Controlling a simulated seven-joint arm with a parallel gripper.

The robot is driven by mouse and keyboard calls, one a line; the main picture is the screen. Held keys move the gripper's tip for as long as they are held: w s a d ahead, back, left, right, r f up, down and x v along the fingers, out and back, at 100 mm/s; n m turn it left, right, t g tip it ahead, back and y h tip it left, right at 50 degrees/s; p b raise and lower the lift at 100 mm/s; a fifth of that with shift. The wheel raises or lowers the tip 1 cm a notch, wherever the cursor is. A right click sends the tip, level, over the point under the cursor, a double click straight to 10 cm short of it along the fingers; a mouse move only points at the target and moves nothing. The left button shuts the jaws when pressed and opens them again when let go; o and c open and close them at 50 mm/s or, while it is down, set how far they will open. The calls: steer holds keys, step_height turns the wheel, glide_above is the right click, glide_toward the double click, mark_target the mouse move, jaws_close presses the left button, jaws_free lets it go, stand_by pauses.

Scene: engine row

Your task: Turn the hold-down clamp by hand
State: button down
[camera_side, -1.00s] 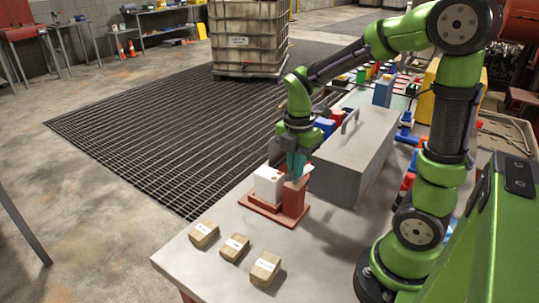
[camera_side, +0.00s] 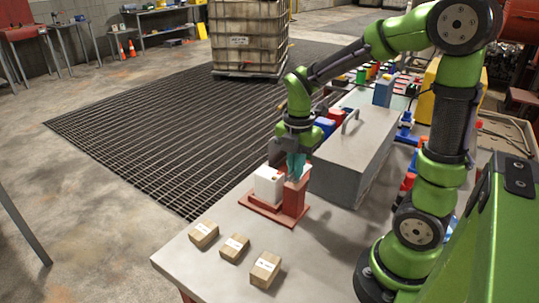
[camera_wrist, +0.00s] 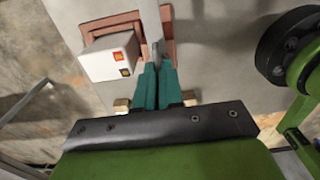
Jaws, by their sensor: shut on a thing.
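The hold-down clamp has a red post (camera_side: 294,198) on a red base plate (camera_side: 262,209), near the bench's left edge in the side view. A white block (camera_side: 268,185) stands on the plate, left of the post; in the wrist view the block (camera_wrist: 110,58) shows red and yellow labels. My gripper (camera_side: 296,166), with teal fingers, points down at the top of the post. In the wrist view the fingers (camera_wrist: 157,66) are shut at the clamp's grey bar (camera_wrist: 151,22). The exact grip is partly hidden by the fingers.
Several cardboard boxes (camera_side: 235,248) lie on the bench front. A large grey case (camera_side: 345,170) with a handle stands close to the right of the clamp. Coloured parts (camera_side: 325,127) lie behind it. Bare bench top (camera_side: 320,240) lies in front of the clamp.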

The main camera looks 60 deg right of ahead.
steer(key=c, duration=1.3)
jaws_free()
steer(key=shift+o, duration=0.2)
step_height(320, 180, up, 17)
steer(key=s+a+f+m+t+y, duration=0.1)
steer(key=a+m, duration=0.4)
steer(key=m, duration=0.6)
steer(key=s+a+f+m+t+y, duration=0.1)
steer(key=s+a+f+m+t, duration=0.3)
steer(key=m, duration=0.7)
steer(key=shift+s+a+f+t, duration=0.3)
steer(key=shift+a+f+t, duration=0.35)
steer(key=shift+t, duration=0.45)
